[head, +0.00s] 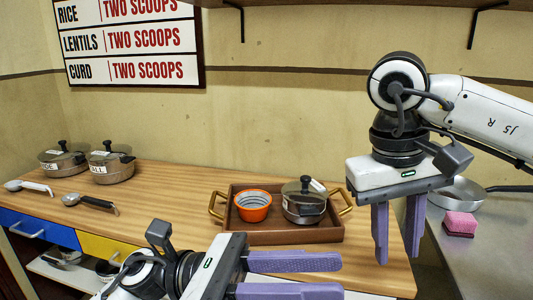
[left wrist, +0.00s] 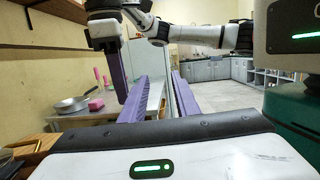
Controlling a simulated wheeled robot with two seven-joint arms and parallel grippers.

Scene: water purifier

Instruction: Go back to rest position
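My left gripper (head: 292,276) is at the bottom centre of the head view, in front of the wooden counter's front edge. Its two purple fingers point right, are spread apart and hold nothing. They also show in the left wrist view (left wrist: 163,100), with a gap between them. My right gripper (head: 398,232) hangs at the right with its purple fingers pointing down. Its fingers are apart with nothing between them, just right of the brown tray (head: 290,236).
The tray holds an orange bowl (head: 253,206) and a lidded pot (head: 303,204). Two lidded pots (head: 112,166) and two scoops (head: 88,202) are at the left of the counter (head: 165,195). A pan (head: 458,192) and pink sponge (head: 460,223) are on the grey surface at right.

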